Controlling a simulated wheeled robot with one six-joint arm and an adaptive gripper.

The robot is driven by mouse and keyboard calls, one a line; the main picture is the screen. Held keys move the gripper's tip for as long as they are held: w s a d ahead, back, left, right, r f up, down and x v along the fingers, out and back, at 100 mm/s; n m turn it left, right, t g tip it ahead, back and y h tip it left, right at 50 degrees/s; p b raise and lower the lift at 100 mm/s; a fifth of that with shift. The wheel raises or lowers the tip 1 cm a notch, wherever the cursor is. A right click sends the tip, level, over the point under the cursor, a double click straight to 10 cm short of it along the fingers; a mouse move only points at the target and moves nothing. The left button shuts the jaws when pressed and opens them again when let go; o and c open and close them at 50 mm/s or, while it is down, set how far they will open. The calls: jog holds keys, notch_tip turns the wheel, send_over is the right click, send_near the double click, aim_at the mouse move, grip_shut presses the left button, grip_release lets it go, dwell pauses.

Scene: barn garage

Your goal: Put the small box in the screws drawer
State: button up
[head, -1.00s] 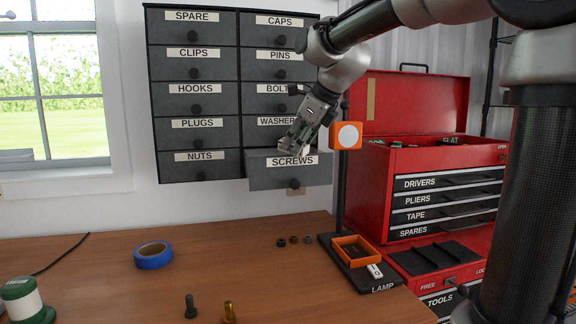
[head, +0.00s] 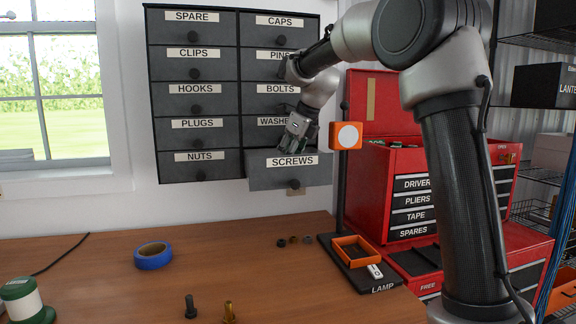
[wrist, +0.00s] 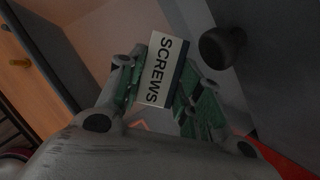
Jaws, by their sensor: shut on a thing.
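The small box (wrist: 166,70) has a white face reading SCREWS and a dark blue side. In the wrist view it sits between the green pads of my gripper (wrist: 160,88), which is shut on it. The screws drawer (head: 262,177) is pulled out at the bottom right of the grey cabinet. In the head view my gripper (head: 291,143) points down at the drawer's opening, just behind its labelled front. I cannot make out the box there, and the drawer's inside is hidden.
The washers drawer (head: 262,134) is closed right above the opening, close to my gripper. An orange lamp (head: 345,136) stands just to the right. A red toolbox (head: 385,190) is beyond it.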

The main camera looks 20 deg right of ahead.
jog(key=shift+w+g, duration=0.25)
jog(key=shift+g, duration=0.15)
jog(key=shift+f+g, duration=0.25)
jog(key=shift+g, duration=0.05)
jog(key=shift+f, duration=1.05)
jog(key=shift+s+f, duration=0.1)
jog(key=shift+f, duration=0.3)
jog(key=o, duration=1.1)
jog(key=shift+c, duration=0.2)
